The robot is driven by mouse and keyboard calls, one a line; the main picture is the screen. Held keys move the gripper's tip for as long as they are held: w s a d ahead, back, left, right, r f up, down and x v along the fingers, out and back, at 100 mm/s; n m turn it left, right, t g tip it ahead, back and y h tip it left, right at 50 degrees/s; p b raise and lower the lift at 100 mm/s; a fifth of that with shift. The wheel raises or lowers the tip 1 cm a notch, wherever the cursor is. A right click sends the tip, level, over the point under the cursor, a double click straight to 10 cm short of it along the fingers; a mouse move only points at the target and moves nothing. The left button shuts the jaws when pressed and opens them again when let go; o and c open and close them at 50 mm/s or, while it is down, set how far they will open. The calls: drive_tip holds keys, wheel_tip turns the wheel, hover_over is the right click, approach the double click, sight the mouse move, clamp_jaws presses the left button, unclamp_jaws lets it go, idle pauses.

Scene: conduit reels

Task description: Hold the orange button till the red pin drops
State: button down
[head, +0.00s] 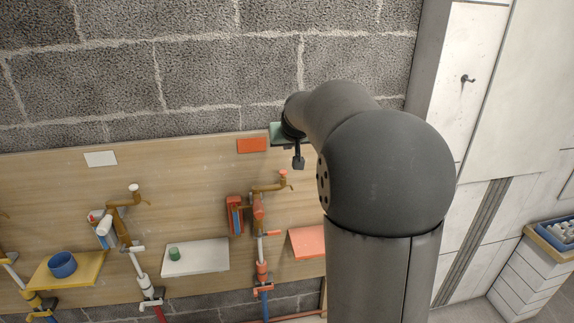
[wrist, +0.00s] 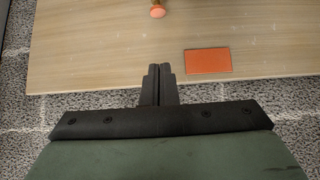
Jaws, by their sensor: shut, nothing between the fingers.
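A round orange button-like cap (head: 283,173) tops the brass tap of the orange-fitted pipe on the wooden board. It also shows at the top edge of the wrist view (wrist: 157,11), partly cut off. My gripper (head: 299,165) is shut and empty, just above and right of the cap in the head view, apart from it as far as I can tell. In the wrist view, my closed fingers (wrist: 158,68) point toward the cap with bare board between. I cannot make out a red pin for sure.
A flat orange plate (head: 251,145) is on the board (head: 190,170) beside my gripper. Below are a red block (head: 235,215), an orange shelf (head: 308,241), a white shelf (head: 195,258) with a green cup (head: 174,254), and a yellow shelf (head: 85,269) with a blue cup (head: 62,264).

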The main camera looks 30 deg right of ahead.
drive_tip(key=p, duration=0.2)
hover_over(284, 172)
drive_tip(key=s, duration=0.1)
wheel_tip(284, 172, down, 7)
wheel_tip(284, 172, down, 4)
drive_tip(key=shift+a+f+p, duration=0.1)
drive_tip(key=shift+a+p, duration=0.05)
drive_tip(key=shift+p, duration=0.25)
wheel_tip(284, 172, down, 2)
drive_tip(key=b, duration=0.3)
